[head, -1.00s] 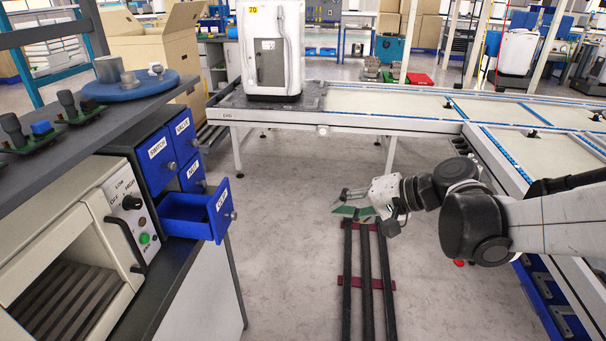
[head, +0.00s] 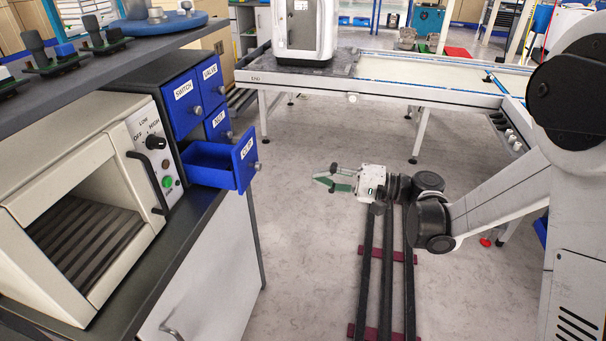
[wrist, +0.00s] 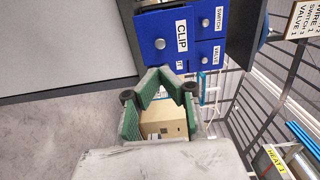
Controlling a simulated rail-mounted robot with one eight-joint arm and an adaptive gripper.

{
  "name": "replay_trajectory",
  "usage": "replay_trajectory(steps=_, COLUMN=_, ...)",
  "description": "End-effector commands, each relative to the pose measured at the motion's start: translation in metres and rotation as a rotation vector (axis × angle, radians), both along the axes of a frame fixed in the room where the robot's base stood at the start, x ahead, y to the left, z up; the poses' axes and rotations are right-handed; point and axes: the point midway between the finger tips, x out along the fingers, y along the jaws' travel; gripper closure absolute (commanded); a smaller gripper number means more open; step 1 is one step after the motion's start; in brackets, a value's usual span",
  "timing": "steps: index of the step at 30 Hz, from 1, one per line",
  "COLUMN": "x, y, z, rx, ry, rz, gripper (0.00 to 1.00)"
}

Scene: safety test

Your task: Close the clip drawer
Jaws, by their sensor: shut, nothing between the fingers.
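The clip drawer (head: 222,168) is blue and stands pulled open from the cabinet, with its hollow inside showing in the head view. Its front has a white CLIP label and a round grey knob (head: 257,166). My gripper (head: 322,179) has green fingers and is right of the drawer front, pointing left, with a clear gap between them. In the wrist view, the drawer front (wrist: 152,22) is at the top, beyond my gripper (wrist: 162,75). The fingers are shut and empty, touching nothing.
The SWITCH drawer (head: 184,98), VALVE drawer (head: 211,86) and another blue drawer (head: 218,121) look closed. A beige oven-like machine (head: 75,190) stands left of the cabinet on the workbench. A conveyor table (head: 410,92) runs behind. The floor between bench and arm is clear.

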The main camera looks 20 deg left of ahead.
Motion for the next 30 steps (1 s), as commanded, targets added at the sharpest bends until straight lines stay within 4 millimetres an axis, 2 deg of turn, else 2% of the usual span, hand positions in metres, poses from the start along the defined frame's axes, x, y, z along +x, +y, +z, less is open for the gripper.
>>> replay_trajectory(steps=12, x=-0.011, y=0.076, z=-0.001, rx=-0.001, ry=0.000, rz=0.003, gripper=1.00)
replay_trajectory(steps=18, x=-0.015, y=0.107, z=-0.001, rx=-0.002, ry=0.000, rz=0.002, gripper=1.00)
replay_trajectory(steps=24, x=-0.017, y=0.123, z=-0.001, rx=-0.002, ry=0.000, rz=0.000, gripper=1.00)
replay_trajectory(steps=30, x=-0.017, y=0.126, z=0.000, rx=-0.002, ry=0.000, rz=-0.001, gripper=1.00)
